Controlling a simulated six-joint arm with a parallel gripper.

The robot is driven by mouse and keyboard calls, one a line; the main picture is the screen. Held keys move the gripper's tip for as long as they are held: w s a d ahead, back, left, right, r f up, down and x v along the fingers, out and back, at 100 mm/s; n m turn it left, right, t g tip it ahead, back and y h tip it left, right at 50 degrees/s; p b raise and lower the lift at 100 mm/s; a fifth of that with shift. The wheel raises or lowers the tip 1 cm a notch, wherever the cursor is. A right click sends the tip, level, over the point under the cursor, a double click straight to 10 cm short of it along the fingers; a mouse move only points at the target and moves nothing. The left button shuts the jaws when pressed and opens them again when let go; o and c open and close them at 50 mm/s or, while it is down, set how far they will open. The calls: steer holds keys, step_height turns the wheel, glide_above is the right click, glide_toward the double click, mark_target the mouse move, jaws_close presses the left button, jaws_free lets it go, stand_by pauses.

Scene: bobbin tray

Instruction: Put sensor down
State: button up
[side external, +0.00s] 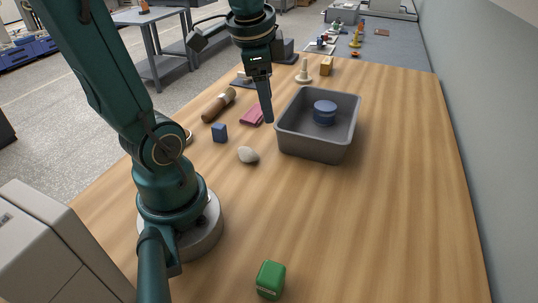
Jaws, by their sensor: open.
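My gripper (267,112) hangs pointing down just left of the grey tray (312,146), with its fingertips near the tray's left wall. It is open, and I see nothing held in it. The fingers overlap from this side, so the gap between them is hidden. A blue round spool-like piece (325,113) stands inside the tray towards its far side. I cannot tell which thing is the sensor. A green rounded box (270,279) sits alone at the near edge of the view.
Left of the tray lie a pale stone (248,155), a blue block (219,133), a pink block (251,116) and a brown cylinder (218,105). A wooden peg (303,73) and a wooden block (326,66) stand behind it. The table's right side is clear.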

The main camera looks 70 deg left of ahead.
steer(key=s+d+n+t+h, duration=0.2)
steer(key=s+d+n+t, duration=0.1)
steer(key=d, duration=0.7)
steer(key=shift+s+d+f+n, duration=0.25)
steer(key=shift+s+d+n, duration=0.1)
steer(key=shift+n, duration=0.25)
